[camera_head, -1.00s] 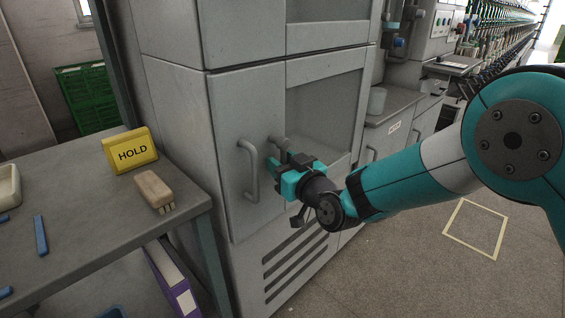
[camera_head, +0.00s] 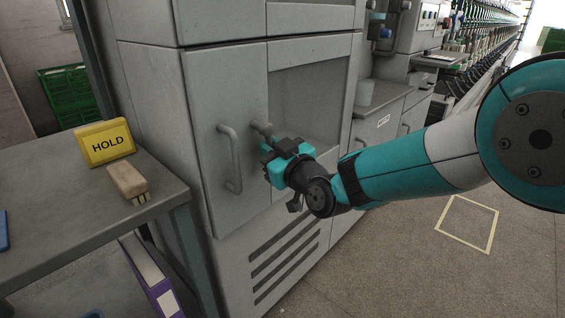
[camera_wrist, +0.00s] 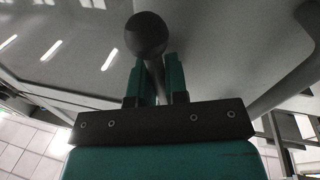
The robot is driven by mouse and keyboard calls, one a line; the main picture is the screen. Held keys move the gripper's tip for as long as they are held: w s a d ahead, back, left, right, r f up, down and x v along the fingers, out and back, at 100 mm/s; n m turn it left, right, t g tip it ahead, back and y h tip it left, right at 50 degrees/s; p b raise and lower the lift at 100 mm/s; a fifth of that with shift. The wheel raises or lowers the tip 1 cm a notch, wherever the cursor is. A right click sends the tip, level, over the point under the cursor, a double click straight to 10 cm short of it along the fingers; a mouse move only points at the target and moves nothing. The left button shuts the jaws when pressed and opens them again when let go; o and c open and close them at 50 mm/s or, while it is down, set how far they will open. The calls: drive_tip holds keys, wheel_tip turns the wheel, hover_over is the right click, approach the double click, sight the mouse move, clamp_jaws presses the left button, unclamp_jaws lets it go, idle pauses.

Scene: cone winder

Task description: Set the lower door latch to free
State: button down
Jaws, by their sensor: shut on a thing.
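The lower door latch (camera_head: 262,129) is a small grey knobbed lever on the grey lower cabinet door (camera_head: 205,95), to the right of the curved door handle (camera_head: 230,160). My gripper (camera_head: 268,154) is at the latch, with its teal fingers shut on the lever. In the wrist view, the dark round knob (camera_wrist: 146,35) sticks out beyond my fingertips, and its thin stem runs between the two fingers (camera_wrist: 159,75). In the head view, my fingers hide the lower part of the lever.
A bench on the left carries a yellow HOLD sign (camera_head: 104,142) and a wooden brush (camera_head: 128,181). A purple binder (camera_head: 150,275) stands below it. Vent slots (camera_head: 285,258) lie under the door. The floor at the right has a marked square (camera_head: 468,223).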

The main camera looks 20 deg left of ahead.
sight(270, 122)
drive_tip(key=n+b, duration=0.1)
drive_tip(key=w+n+b, duration=0.1)
drive_tip(key=b, duration=0.1)
drive_tip(key=shift+d+f, duration=0.15)
drive_tip(key=shift+f, duration=0.2)
drive_tip(key=n+b, duration=0.1)
drive_tip(key=b, duration=0.1)
drive_tip(key=n+b, duration=0.1)
drive_tip(key=shift+w+d+r+y+b, duration=0.1)
drive_tip(key=shift+w+r+y+b, duration=0.1)
drive_tip(key=shift+w+y+b, duration=0.15)
drive_tip(key=r+n+b, duration=0.1)
drive_tip(key=n+b, duration=0.2)
drive_tip(key=w+r+n+g+y+b, duration=0.1)
drive_tip(key=n+b, duration=0.2)
drive_tip(key=b, duration=0.1)
drive_tip(key=r+n+b, duration=0.1)
drive_tip(key=n+b, duration=0.2)
drive_tip(key=b, duration=0.1)
drive_tip(key=shift+w+d+r+g+y, duration=0.1)
drive_tip(key=shift+w+d+g+y, duration=0.2)
drive_tip(key=shift+w+d+y, duration=0.1)
drive_tip(key=shift+w+r+n+g+b, duration=0.1)
drive_tip(key=shift+r+n+g+b, duration=0.1)
drive_tip(key=shift+r+n+b, duration=0.4)
drive_tip(key=shift+w+r+n+g+b, duration=0.1)
drive_tip(key=shift+r+n+g+b, duration=0.1)
drive_tip(key=shift+n+b, duration=0.7)
drive_tip(key=shift+s+n, duration=0.1)
drive_tip(key=shift+n, duration=0.2)
